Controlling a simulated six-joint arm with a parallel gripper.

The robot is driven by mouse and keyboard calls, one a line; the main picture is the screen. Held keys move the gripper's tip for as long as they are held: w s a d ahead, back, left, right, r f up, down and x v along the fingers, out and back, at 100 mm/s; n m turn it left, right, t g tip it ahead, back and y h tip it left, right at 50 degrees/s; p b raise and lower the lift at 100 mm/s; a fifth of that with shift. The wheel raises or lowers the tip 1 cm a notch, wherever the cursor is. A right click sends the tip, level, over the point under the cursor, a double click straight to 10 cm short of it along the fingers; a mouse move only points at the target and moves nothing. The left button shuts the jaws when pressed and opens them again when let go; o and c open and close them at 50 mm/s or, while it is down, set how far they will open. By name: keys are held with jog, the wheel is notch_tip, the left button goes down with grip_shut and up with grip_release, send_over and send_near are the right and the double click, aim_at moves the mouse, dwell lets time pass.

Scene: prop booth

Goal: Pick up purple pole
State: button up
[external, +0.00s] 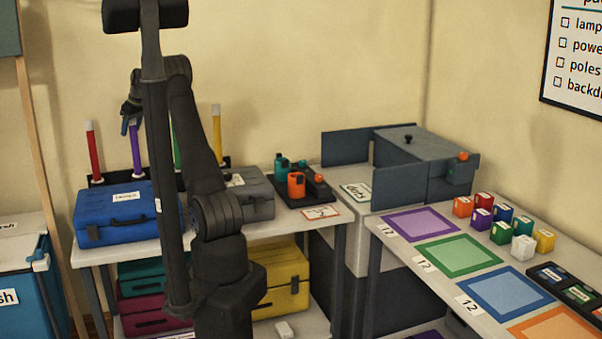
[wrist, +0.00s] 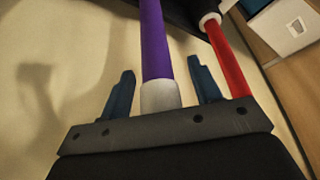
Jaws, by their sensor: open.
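The purple pole (external: 137,152) stands upright in the dark rack at the back of the left table. My gripper (external: 131,126) is at its upper end in the external view. In the wrist view the purple pole (wrist: 155,40) runs between the two blue fingers of my open gripper (wrist: 162,68). Its pale end (wrist: 160,97) lies close to the palm. Gaps show on both sides between pole and fingers. My arm hides part of the rack in the external view.
A red pole (external: 94,153) stands left of the purple one and shows right of the fingers in the wrist view (wrist: 228,60). Green (external: 177,145) and yellow (external: 217,132) poles stand to the right. A blue case (external: 120,208) sits in front.

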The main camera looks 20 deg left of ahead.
grip_shut()
jog(key=shift+r, duration=0.2)
